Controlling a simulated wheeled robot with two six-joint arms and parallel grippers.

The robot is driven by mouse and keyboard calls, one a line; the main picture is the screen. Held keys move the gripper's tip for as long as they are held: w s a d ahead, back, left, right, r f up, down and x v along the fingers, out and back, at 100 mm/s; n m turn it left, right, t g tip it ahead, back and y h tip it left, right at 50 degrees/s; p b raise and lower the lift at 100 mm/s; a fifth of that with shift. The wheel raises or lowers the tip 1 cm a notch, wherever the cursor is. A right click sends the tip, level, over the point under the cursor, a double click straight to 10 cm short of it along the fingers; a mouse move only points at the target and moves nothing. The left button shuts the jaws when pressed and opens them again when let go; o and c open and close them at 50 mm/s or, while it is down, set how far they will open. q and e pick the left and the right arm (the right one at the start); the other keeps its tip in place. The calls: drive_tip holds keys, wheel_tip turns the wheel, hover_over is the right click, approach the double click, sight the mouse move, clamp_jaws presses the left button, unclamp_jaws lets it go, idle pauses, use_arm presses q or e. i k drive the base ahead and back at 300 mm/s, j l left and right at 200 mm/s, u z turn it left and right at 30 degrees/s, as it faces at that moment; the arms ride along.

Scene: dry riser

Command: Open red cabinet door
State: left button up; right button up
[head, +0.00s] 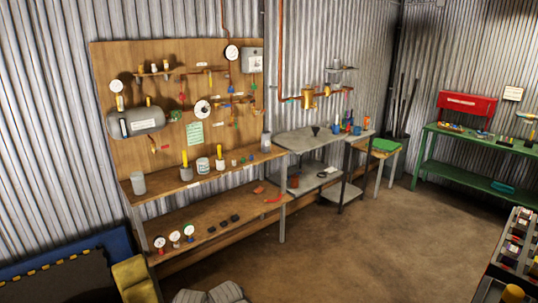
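No red cabinet with a visible door can be made out in the head view. The only large red item is a red box-like case (466,104) at the back of the green bench on the right; I cannot tell whether it has a door. Neither of my grippers is in view.
A wooden pegboard bench (200,180) with gauges and a tank stands along the left wall. A green bench (480,142) is at right. A parts rack (515,245) fills the lower right. Brown floor between is clear.

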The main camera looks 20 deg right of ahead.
sight(467, 103)
drive_tip(key=i+l+z, duration=0.2)
drive_tip(key=i+z, duration=0.65)
drive_tip(key=i, duration=0.2)
drive_tip(key=i+j+z, duration=0.15)
drive_tip(key=i+z, duration=0.45)
drive_tip(key=i, duration=0.5)
drive_tip(key=i+z, duration=0.25)
drive_tip(key=i, duration=0.4)
drive_tip(key=i+j+z, duration=0.2)
drive_tip(key=i, duration=0.5)
drive_tip(key=i+z, duration=0.3)
drive_tip(key=i, duration=1.55)
drive_tip(key=i+l+u, duration=0.15)
drive_tip(key=i, duration=0.4)
drive_tip(key=i+l+u, duration=0.1)
drive_tip(key=i+l, duration=0.25)
drive_tip(key=i, duration=0.15)
drive_tip(key=i+l+u, duration=0.15)
drive_tip(key=i+l, duration=0.15)
drive_tip(key=i, duration=0.25)
drive_tip(key=i+l, duration=0.25)
drive_tip(key=l, duration=0.15)
drive_tip(key=i+l+u, duration=0.1)
drive_tip(key=i+l, duration=0.2)
drive_tip(key=l, duration=0.15)
drive_tip(key=i+l, duration=0.25)
drive_tip(key=l, duration=0.15)
drive_tip(key=i+l+u, duration=0.1)
drive_tip(key=i+l, duration=0.15)
drive_tip(key=l, duration=0.2)
